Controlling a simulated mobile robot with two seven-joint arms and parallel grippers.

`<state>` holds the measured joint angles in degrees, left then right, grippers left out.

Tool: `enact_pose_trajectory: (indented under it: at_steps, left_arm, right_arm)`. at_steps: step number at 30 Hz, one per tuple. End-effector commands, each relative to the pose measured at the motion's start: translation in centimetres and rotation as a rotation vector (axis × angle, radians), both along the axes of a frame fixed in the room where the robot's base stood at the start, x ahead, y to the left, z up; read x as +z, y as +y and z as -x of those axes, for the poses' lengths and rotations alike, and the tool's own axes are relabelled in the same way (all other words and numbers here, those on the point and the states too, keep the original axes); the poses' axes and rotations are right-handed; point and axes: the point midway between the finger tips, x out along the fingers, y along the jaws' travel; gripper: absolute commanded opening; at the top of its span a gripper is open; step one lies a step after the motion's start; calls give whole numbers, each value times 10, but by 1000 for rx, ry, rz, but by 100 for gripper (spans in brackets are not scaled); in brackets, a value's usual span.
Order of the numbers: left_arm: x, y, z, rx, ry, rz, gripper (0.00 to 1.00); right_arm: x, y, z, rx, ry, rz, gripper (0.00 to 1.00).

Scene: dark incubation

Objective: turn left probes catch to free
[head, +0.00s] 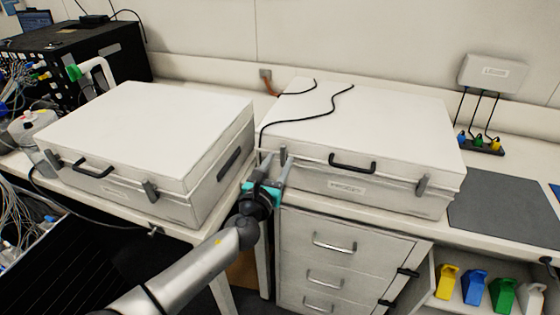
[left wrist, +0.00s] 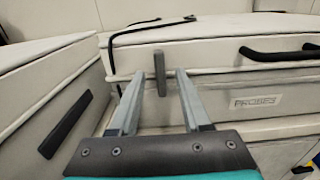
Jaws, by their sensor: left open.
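The probes case (head: 370,130) is a closed pale case on the worktop, with a label reading "PROBES" in the left wrist view (left wrist: 265,102). Its left catch (head: 283,154) is a small grey tab at the lid seam, near the case's left front corner. In the left wrist view the catch (left wrist: 160,72) stands upright and appears between my fingertips. My left gripper (head: 276,170) is open, pointing at the case front just below and beside the catch. I cannot tell whether a finger touches it. My right gripper is out of view.
The right catch (head: 423,186) and black handle (head: 352,163) are on the same case front. Another closed case (head: 130,140) stands to the left, across a narrow gap. A black cable (head: 305,118) lies over the probes case lid. Drawers (head: 330,268) are below.

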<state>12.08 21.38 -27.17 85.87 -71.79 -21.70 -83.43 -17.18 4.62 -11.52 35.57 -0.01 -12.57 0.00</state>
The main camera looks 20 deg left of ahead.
Motion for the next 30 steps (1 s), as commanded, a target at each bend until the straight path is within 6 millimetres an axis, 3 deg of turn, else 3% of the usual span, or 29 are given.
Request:
enact_pose_trajectory:
  at_steps: [6,14,27,30]
  left_arm:
    - [0,-1,-12,-2,1,1,48]
    - [0,-1,-12,-2,1,1,48]
    - [0,-1,-12,-1,1,1,0]
    - [0,-1,-12,-1,1,1,0]
  right_arm:
    - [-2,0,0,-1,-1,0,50]
    - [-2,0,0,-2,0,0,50]
    - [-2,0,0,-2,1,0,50]
    - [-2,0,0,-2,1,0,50]
